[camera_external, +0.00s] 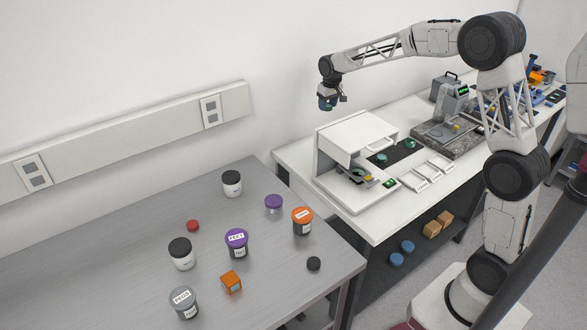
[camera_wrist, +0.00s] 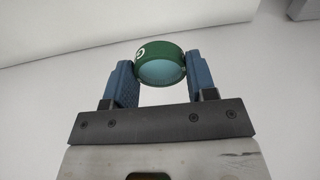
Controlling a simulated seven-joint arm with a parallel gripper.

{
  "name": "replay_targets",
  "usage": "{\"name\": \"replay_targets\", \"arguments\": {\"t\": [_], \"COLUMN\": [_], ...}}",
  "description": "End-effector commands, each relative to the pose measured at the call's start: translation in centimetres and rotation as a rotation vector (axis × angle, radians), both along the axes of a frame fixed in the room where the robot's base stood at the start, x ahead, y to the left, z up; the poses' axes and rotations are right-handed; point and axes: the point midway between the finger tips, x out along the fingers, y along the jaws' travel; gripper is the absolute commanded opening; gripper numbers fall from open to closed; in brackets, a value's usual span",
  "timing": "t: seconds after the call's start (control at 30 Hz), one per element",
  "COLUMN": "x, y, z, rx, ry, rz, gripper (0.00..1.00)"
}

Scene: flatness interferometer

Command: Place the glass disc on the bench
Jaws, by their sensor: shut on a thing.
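In the wrist view my gripper (camera_wrist: 160,75) has its two blue fingers pressed on the sides of a round glass disc (camera_wrist: 160,73). The disc has a green rim with a white letter and a pale blue-green face. In the external view my gripper (camera_external: 327,103) is high in the air, up and left of the white instrument (camera_external: 355,135), with a small green bit of the disc showing at the fingertips. The white bench (camera_external: 300,158) stands below and to the right, and the disc is clear of its surface.
The white instrument has an open front with a small stage inside. A dark mat (camera_external: 397,153) with green round pieces, white trays (camera_external: 432,172) and a granite plate (camera_external: 450,136) take up the bench. A grey table (camera_external: 110,235) at left holds several jars and lids.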

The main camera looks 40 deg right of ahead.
Motion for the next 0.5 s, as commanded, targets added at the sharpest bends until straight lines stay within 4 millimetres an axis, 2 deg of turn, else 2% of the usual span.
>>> {"name": "replay_targets", "arguments": {"t": [0.23, 0.5], "x": [0.0, -2.6], "y": [0.0, -4.1], "z": [3.4, 3.3], "rx": [0.0, 0.0], "ry": [-0.002, 0.0], "rz": [-0.001, -0.081], "gripper": [0.24, 0.24]}}
